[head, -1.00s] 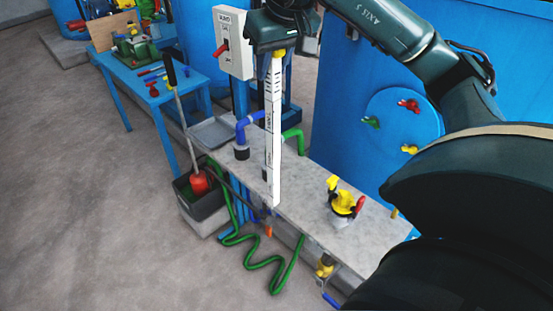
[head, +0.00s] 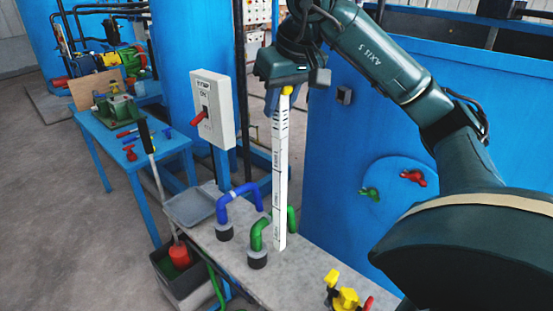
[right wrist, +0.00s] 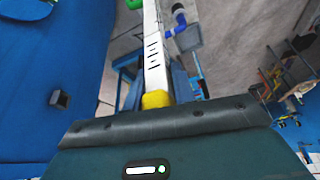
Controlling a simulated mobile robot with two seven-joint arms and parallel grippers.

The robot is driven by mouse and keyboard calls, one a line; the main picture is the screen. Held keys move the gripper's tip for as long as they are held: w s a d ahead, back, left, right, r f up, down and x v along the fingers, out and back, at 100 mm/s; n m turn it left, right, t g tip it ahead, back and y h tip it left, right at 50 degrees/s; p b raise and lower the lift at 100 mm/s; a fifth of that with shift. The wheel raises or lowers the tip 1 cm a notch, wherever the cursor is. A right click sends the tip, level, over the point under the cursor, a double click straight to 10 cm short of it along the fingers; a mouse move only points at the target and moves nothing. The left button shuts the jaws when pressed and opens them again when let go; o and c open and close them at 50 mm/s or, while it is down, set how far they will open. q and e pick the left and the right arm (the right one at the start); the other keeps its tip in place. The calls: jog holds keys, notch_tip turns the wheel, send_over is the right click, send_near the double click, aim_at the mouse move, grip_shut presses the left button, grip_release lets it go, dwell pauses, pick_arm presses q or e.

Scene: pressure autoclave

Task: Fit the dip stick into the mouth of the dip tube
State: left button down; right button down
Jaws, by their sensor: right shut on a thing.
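The dip stick (head: 281,170) is a long white flat rod with black marks and a yellow top. My right gripper (head: 287,90) is shut on it near the yellow top, and it hangs almost upright. In the head view its lower end overlaps the green bent pipe (head: 256,234) above the grey bench; I cannot tell the gap between them. The right wrist view shows the stick (right wrist: 154,50) reaching away from the gripper. I cannot make out the mouth of the dip tube for certain. My left gripper is not in view.
A blue bent pipe (head: 224,207) stands left of the stick on the grey bench (head: 208,238). A grey switch box (head: 213,110) with a red lever is left of the gripper. The large blue tank (head: 335,150) is close on the right. Yellow valve handles (head: 346,298) stand at front right.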

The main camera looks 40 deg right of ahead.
aim_at(284, 121)
jog(key=shift+f, duration=2.95)
jog(key=shift+f+b, duration=0.15)
jog(key=shift+b, duration=0.15)
jog(key=c, duration=1.1)
grip_release()
jog(key=shift+c, duration=0.2)
